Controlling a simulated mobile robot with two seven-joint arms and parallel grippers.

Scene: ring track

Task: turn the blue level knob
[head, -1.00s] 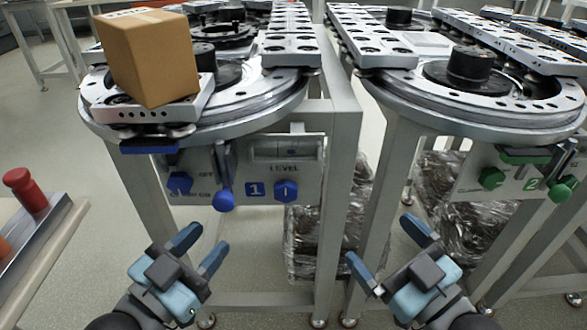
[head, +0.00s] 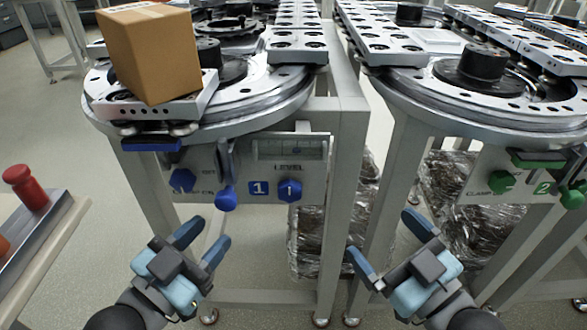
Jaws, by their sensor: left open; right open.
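The blue level knob (head: 290,190) is a blue hexagonal knob on the grey control panel of track 1, under the LEVEL label and a small level window (head: 290,149). My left gripper (head: 205,236) is open and empty, below and to the left of the knob, apart from it. My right gripper (head: 380,240) is open and empty, below and to the right of the knob. Another blue knob (head: 183,180) and a blue ball-ended lever (head: 226,198) are on the same panel, left of the blue "1" label (head: 258,188).
A cardboard box (head: 150,55) rests on a carriage of the left ring track (head: 250,108). A second track with green knobs (head: 502,181) stands at right. A red knob (head: 25,186) is on a bench at left. Metal legs and wrapped bundles (head: 310,235) stand below.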

